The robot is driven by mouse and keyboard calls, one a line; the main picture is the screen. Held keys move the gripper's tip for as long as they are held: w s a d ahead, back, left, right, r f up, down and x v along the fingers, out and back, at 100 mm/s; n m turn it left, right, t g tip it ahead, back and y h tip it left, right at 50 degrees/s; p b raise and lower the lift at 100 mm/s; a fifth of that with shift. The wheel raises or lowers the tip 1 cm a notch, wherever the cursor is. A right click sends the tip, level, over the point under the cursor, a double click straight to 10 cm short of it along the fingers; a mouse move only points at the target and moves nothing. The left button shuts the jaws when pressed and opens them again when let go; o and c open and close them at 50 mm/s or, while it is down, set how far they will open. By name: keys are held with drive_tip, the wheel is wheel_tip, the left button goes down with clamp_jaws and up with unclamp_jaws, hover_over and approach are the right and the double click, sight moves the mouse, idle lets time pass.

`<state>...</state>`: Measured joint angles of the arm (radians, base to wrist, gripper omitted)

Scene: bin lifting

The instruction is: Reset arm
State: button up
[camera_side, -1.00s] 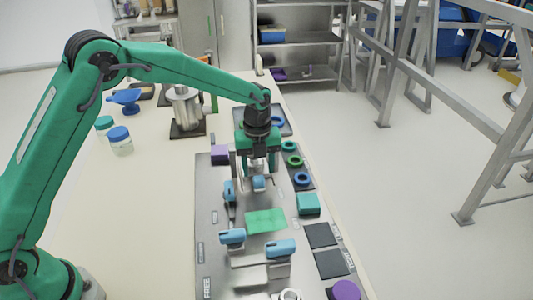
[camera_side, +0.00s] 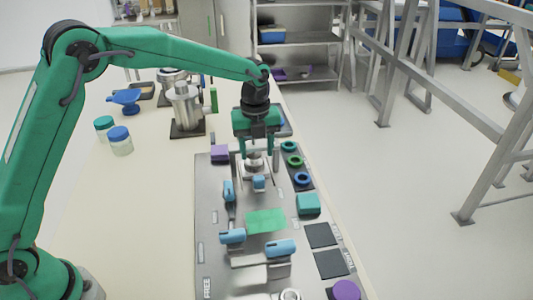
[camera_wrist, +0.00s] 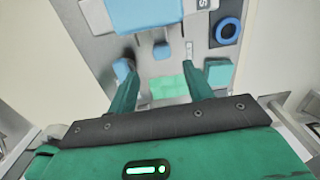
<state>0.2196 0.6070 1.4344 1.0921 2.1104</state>
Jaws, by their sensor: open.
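My gripper (camera_side: 259,158) hangs from my green arm over the far part of the grey metal board (camera_side: 207,215), its fingers pointing down. The fingers are apart, and a silvery fixture part shows behind and below them. In the wrist view my gripper (camera_wrist: 163,82) shows two green fingers spread wide. A flat green plate (camera_wrist: 165,86) shows between and beyond the fingers, and nothing appears held. In the side view the green plate (camera_side: 265,221) lies on the board among blue clamps (camera_side: 281,248).
A teal block (camera_side: 308,204), dark square pads (camera_side: 323,235) and a purple round piece (camera_side: 346,290) line the board's right side. Several rings (camera_side: 302,179) lie farther back. A purple block (camera_side: 220,153), metal cylinder (camera_side: 187,105) and lidded jars (camera_side: 120,140) stand to the left.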

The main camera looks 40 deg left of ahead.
drive_tip(key=s+a+r+n+t, duration=0.1)
drive_tip(key=s+a+r+n, duration=0.3)
drive_tip(key=s+r+n, duration=0.3)
drive_tip(key=s+a+r+n+t, duration=0.2)
drive_tip(key=s+a+r+n, duration=0.2)
drive_tip(key=s+r+n, duration=0.25)
drive_tip(key=s+a+n+t, duration=0.1)
drive_tip(key=s+a+n, duration=0.1)
drive_tip(key=s+n, duration=0.4)
drive_tip(key=s+a+n+t, duration=0.1)
drive_tip(key=s+n, duration=0.6)
drive_tip(key=s, duration=0.3)
drive_tip(key=shift+s+a+f, duration=0.2)
drive_tip(key=shift+a+f, duration=0.15)
drive_tip(key=shift+f, duration=0.1)
